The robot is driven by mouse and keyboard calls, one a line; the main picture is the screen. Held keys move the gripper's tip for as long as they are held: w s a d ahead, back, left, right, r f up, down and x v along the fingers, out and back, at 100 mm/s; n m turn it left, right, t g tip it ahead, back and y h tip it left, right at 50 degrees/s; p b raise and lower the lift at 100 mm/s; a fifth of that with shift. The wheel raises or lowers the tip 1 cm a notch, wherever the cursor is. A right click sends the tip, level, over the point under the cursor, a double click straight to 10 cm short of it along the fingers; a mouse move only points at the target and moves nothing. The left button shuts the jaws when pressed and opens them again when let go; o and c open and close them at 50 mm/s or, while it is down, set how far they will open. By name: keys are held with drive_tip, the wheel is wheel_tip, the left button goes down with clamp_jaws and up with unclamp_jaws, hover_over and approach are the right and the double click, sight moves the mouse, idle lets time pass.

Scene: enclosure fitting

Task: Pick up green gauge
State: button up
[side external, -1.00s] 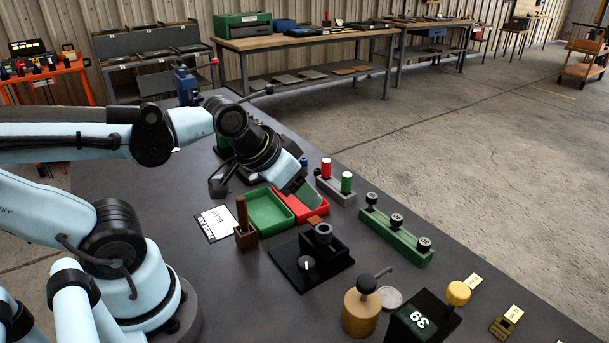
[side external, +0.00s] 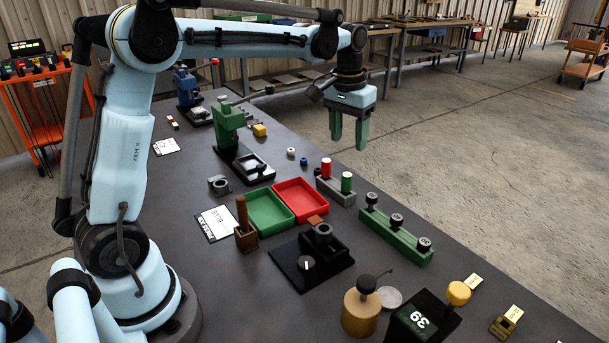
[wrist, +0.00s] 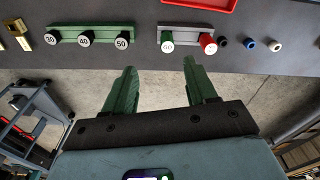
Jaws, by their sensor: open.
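The green gauge (side external: 346,182) is a small upright cylinder in a grey holder (side external: 336,196), beside a red gauge (side external: 326,168). In the wrist view, the green gauge (wrist: 167,46) shows a pale end marked GO, with the red gauge (wrist: 208,44) to its right. My gripper (side external: 349,138) is open and empty, with its green fingers pointing down. It hangs above and beyond the holder, around the table's far edge. In the wrist view my gripper (wrist: 159,66) has its fingers spread below the holder in the picture, apart from both gauges.
A green rack (side external: 396,236) with several black-topped gauges stands near the holder. Red (side external: 301,199) and green (side external: 266,212) trays lie to the left. A green press (side external: 229,125) stands farther back. Small rings (wrist: 250,44) lie near the holder.

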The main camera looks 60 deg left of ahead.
sight(347, 175)
drive_tip(key=shift+w+a+f+g, duration=0.25)
drive_tip(key=shift+w+a+f, duration=0.15)
drive_tip(key=shift+w+f, duration=0.2)
drive_tip(key=shift+w+a+f+g, duration=0.25)
drive_tip(key=shift+w+a+f, duration=0.15)
drive_tip(key=shift+w+f, duration=0.15)
wheel_tip(347, 175, down, 12)
drive_tip(key=shift+s+r, duration=0.1)
drive_tip(key=shift+s, duration=0.05)
drive_tip(key=shift+c, duration=0.5)
clamp_jaws()
